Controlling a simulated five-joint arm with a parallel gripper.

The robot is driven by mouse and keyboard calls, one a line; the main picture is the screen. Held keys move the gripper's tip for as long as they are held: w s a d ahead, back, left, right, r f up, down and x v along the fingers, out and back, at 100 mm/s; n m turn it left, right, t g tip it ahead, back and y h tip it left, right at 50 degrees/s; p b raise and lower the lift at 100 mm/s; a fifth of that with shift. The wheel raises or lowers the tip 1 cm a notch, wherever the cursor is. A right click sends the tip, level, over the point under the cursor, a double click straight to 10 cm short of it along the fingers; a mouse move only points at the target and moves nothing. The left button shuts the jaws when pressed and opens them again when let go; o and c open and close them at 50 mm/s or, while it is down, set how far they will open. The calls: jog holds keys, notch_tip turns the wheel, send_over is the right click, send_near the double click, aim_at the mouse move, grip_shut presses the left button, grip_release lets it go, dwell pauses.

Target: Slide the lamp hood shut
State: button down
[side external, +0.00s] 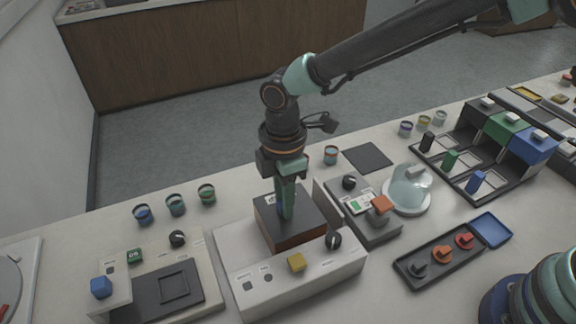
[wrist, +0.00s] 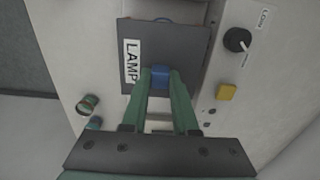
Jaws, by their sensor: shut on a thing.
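The lamp hood (side external: 275,212) is a dark box with a brown front face, standing on a white machine (side external: 300,290) in the side view. In the wrist view the hood (wrist: 185,40) shows its dark grey top and a white label reading LAMP. A blue handle (wrist: 160,78) stands on it. My gripper (side external: 286,212) comes down from above onto the hood. In the wrist view the green fingers of my gripper (wrist: 160,76) are shut on the blue handle, one on each side. The fingers hide part of the hood. I cannot tell how far the hood is open.
A black knob (side external: 333,240) and a yellow button (side external: 297,262) sit on the machine's front. A grey unit with an orange-topped lever (side external: 381,204) stands close on the right. A press-like unit with a blue block (side external: 101,287) stands left. Small tins (side external: 175,204) line the back.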

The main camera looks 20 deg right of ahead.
aim_at(299, 206)
jog(key=shift+d+r, duration=0.1)
jog(key=shift+d, duration=1.5)
jog(key=c, duration=0.7)
grip_release()
jog(key=shift+a+r, duration=0.1)
jog(key=shift+r, duration=0.3)
notch_tip(299, 206, up, 11)
jog(key=shift+r, duration=0.1)
